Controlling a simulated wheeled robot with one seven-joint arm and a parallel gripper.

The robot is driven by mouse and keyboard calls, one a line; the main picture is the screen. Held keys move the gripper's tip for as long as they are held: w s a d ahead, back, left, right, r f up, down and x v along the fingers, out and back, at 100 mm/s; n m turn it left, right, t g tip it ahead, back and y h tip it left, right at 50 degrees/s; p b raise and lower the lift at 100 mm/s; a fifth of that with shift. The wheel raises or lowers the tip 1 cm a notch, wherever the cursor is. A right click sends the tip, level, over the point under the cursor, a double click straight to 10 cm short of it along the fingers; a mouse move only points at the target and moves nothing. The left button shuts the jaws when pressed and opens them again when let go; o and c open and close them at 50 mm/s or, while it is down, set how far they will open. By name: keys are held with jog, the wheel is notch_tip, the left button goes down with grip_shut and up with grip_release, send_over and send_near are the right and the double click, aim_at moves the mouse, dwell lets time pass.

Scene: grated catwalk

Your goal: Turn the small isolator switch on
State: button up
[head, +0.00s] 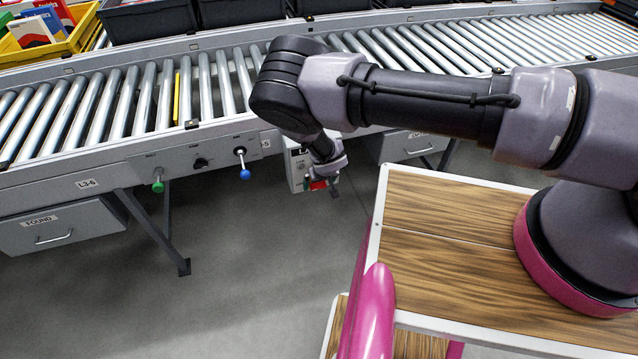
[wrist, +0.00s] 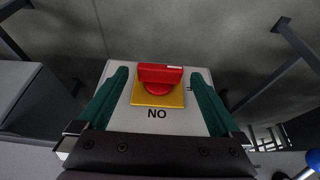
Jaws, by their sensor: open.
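The isolator switch is a red rotary knob (wrist: 160,76) on a yellow plate (wrist: 145,98), on the face of a pale box (wrist: 117,120). Its grip bar lies crosswise in the wrist view, with a white mark near the right end. Lettering below the plate reads "NO" there, possibly "ON" upside down. My gripper (wrist: 159,73) is open, with one green finger on each side of the knob and a visible gap on both sides. In the head view the box (head: 297,172) hangs under the conveyor edge, the red knob (head: 318,185) partly hidden by my gripper (head: 325,178).
A roller conveyor (head: 140,100) runs across the back. Its front rail carries a green-tipped lever (head: 158,186), a black knob (head: 200,163) and a blue-tipped lever (head: 244,174). Drawers (head: 60,229) and slanted legs (head: 153,231) are below. Grey floor (head: 260,270) is clear in front.

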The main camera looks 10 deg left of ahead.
aim_at(326, 186)
jog(key=c, duration=1.3)
jog(key=shift+w+d, duration=0.1)
jog(key=shift+w+d+m+g+y, duration=0.2)
jog(key=shift+g+y, duration=0.1)
jog(key=shift+y, duration=0.3)
jog(key=shift+w+d+m+g+y, duration=0.1)
jog(key=shift+m+g+y, duration=0.15)
jog(key=shift+y, duration=0.35)
jog(key=y, duration=0.1)
jog(key=g+y, duration=0.2)
jog(key=shift+w+d+f+m+y, duration=0.2)
jog(key=shift+d+f+m+y, duration=0.1)
jog(key=shift+d+m, duration=0.1)
jog(key=y, duration=0.1)
jog(key=g+y, duration=0.1)
jog(key=f+m+g+y, duration=0.1)
jog(key=y, duration=0.1)
jog(key=shift+w+d, duration=0.1)
jog(key=shift+d, duration=0.2)
jog(key=shift+d+f+m+g+y, duration=0.1)
jog(key=shift+f+m+g+y, duration=0.2)
jog(key=shift+y, duration=0.65)
jog(key=shift+f+m+g+y, duration=0.2)
jog(key=shift+m+g+y, duration=0.15)
jog(key=shift+y, duration=0.6)
